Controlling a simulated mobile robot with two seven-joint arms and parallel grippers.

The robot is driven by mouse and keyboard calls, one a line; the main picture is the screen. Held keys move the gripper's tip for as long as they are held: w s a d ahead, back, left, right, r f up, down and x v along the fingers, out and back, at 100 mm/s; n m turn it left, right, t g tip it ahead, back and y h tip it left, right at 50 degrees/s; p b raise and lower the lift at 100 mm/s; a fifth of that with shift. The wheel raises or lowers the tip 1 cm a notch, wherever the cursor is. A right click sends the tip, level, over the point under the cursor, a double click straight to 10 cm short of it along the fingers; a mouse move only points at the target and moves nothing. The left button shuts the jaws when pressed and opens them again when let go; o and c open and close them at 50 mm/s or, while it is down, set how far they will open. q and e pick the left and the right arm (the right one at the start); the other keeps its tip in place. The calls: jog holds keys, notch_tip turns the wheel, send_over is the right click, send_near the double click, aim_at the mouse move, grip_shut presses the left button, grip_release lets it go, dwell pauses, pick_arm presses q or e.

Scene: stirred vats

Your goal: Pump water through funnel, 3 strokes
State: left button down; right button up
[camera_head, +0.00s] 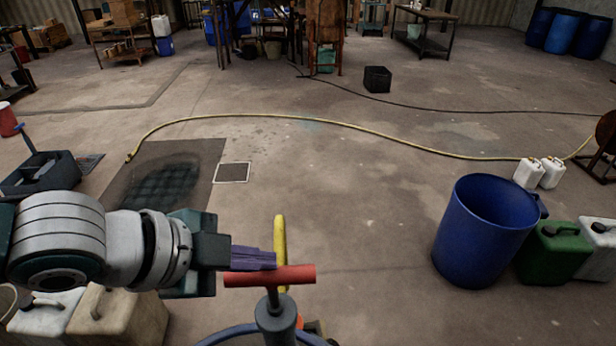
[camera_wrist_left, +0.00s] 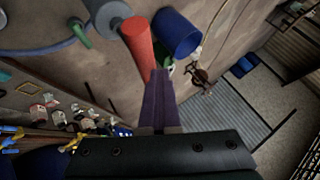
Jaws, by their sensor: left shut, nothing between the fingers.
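A pump stands at the bottom centre of the head view, with a red T-handle (camera_head: 296,275) on a grey body (camera_head: 275,312). The handle (camera_wrist_left: 138,45) and grey body (camera_wrist_left: 108,18) also show in the left wrist view. My left gripper (camera_head: 274,259) is shut and empty, its purple fingers (camera_wrist_left: 158,78) by the left half of the handle. I cannot tell whether they touch it. A blue hose (camera_head: 232,333) runs beside the pump, and in the wrist view (camera_wrist_left: 45,48). I cannot make out a funnel. My right gripper is not in view.
A yellow curved piece (camera_head: 280,240) rises behind the handle. A blue barrel (camera_head: 485,232) and green canister (camera_head: 550,252) stand at the right. Pale canisters (camera_head: 122,320) sit below my left arm. A yellow hose (camera_head: 330,124) crosses the floor; the middle floor is clear.

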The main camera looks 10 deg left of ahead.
aim_at(253, 283)
pick_arm(q)
jog(key=shift+s+a+f+b, duration=0.1)
jog(key=shift+f+b, duration=1.9)
jog(key=shift+f, duration=0.5)
dwell(1.4)
jog(key=shift+r, duration=0.15)
notch_tip(253, 283, up, 6)
jog(key=p, duration=0.5)
jog(key=shift+f+p, duration=0.25)
jog(key=shift+p, duration=0.05)
jog(key=shift+r+p, duration=0.7)
jog(key=shift+r, duration=0.05)
notch_tip(253, 283, up, 6)
jog(key=p, duration=0.6)
jog(key=shift+d+r, duration=0.1)
jog(key=shift+d, duration=0.1)
